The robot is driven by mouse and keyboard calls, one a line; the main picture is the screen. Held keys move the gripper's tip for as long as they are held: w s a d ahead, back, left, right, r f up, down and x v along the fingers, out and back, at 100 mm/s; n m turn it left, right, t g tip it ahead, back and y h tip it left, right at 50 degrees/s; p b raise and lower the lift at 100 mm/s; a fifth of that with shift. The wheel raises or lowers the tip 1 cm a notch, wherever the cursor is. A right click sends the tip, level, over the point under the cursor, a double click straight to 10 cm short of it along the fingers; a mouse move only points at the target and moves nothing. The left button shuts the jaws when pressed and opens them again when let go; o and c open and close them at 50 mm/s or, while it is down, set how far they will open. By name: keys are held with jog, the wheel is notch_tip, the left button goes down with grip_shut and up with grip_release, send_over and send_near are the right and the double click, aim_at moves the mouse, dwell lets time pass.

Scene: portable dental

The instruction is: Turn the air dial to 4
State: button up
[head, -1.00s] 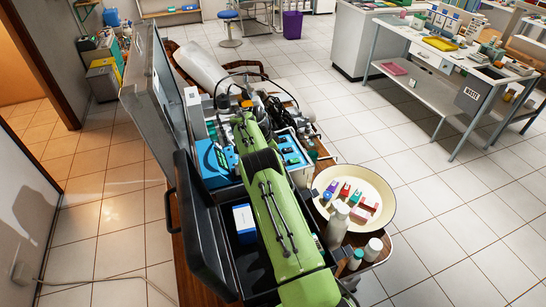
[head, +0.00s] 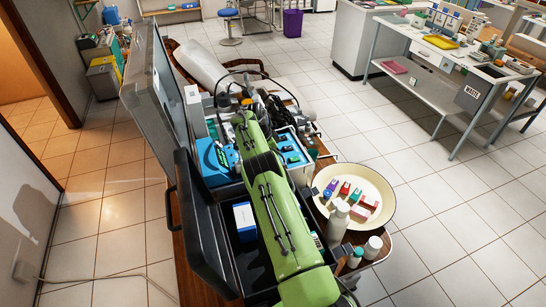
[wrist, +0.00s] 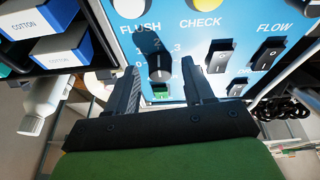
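The black air dial (wrist: 158,58) is on the blue panel (wrist: 185,12) in the wrist view, with small numbers around it, 1 and 3 among them. Its long dark grip leans up and to the left; I cannot read the exact setting. My gripper (wrist: 163,68) is open, one finger left of the dial and one right of it. The fingertips look apart from the knob, though depth is hard to judge. In the head view the blue unit (head: 213,160) sits in the open case, and my green arm hides the gripper and the dial.
Black rocker switches (wrist: 218,60) stand close to the right finger, under the CHECK and FLOW labels. Cotton boxes (wrist: 62,45) and a white bottle (wrist: 42,105) are at the left of the wrist view. A round cream tray (head: 382,190) and bottles (head: 338,222) are right of my arm.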

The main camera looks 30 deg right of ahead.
jog(key=p+v, duration=0.6)
jog(key=v, duration=1)
jog(key=shift+p, duration=0.4)
jog(key=shift+f, duration=0.1)
jog(key=shift+s, duration=0.1)
